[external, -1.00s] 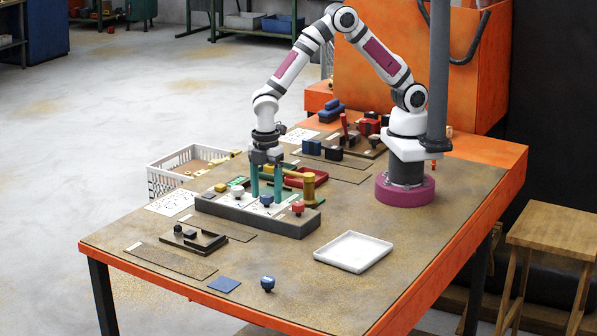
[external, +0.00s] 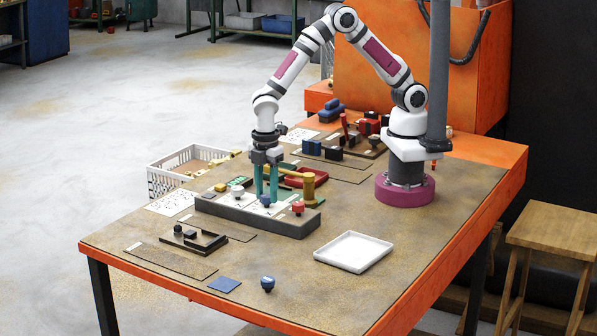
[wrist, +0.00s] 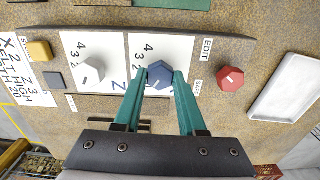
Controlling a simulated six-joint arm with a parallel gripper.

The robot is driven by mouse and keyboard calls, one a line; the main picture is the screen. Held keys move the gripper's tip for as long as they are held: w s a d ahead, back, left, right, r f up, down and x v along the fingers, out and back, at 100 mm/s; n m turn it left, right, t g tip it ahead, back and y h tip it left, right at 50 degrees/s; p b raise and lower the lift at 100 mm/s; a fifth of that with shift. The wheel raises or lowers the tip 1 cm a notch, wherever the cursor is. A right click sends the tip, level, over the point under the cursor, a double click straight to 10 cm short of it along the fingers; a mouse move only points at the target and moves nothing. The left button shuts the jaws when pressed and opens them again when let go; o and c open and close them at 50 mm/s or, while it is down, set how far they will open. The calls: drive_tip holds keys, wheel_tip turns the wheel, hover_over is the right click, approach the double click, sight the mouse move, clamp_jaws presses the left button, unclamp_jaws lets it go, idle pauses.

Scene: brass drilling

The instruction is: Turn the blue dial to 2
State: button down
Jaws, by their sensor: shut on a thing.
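The blue dial (wrist: 160,75) is a faceted knob on a white plate (wrist: 143,50) printed with numbers, seen in the wrist view. It also shows in the external view (external: 266,200) on the grey panel box (external: 255,217). My gripper (wrist: 161,77) has its two teal fingers on either side of the dial and is shut on it. The numbers 4 and 3 show beside the dial; the lower ones are partly hidden by a finger. Which number the dial points at cannot be told.
A white dial (wrist: 92,72) is left of the blue one and a red knob (wrist: 230,78) is to the right. A yellow block (wrist: 39,50) is farther left. A white tray (external: 353,251) lies beside the panel.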

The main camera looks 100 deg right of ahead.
sight(267, 195)
drive_tip(key=m, duration=0.5)
drive_tip(key=shift+m, duration=3.2)
drive_tip(key=shift+c, duration=2.4)
unclamp_jaws()
wheel_tip(267, 195, up, 16)
drive_tip(key=shift+f, duration=0.1)
